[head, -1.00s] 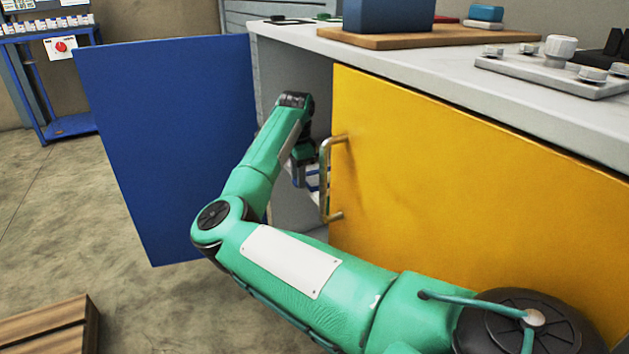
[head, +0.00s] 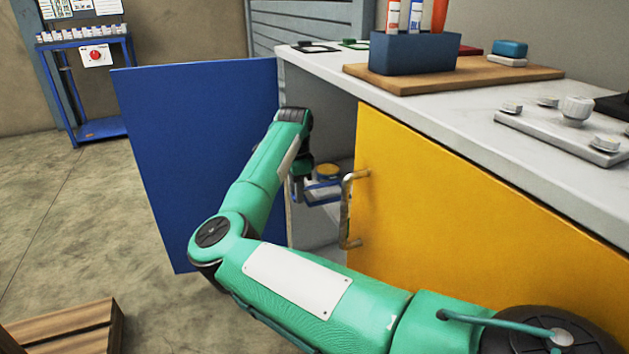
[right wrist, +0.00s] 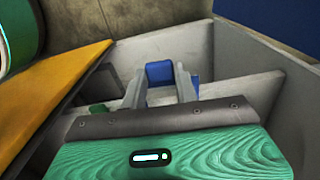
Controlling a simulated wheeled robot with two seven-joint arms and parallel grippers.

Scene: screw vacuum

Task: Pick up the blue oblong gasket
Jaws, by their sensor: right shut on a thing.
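My right gripper (head: 305,190) is inside the open cabinet, between the blue door and the yellow front, partly hidden by my forearm. It is shut on the blue oblong gasket (head: 322,200), which shows as a thin blue loop just left of the metal handle. In the right wrist view the two grey fingers (right wrist: 160,92) stand apart with blue parts of the gasket (right wrist: 158,71) between and beside their tips. Most of the gasket's outline is hidden there. My left gripper is out of view.
The blue door (head: 200,160) stands open at left. A round yellow-topped thing (head: 327,170) sits inside the cabinet. The countertop (head: 440,110) lies above; a wooden pallet (head: 65,330) is at lower left.

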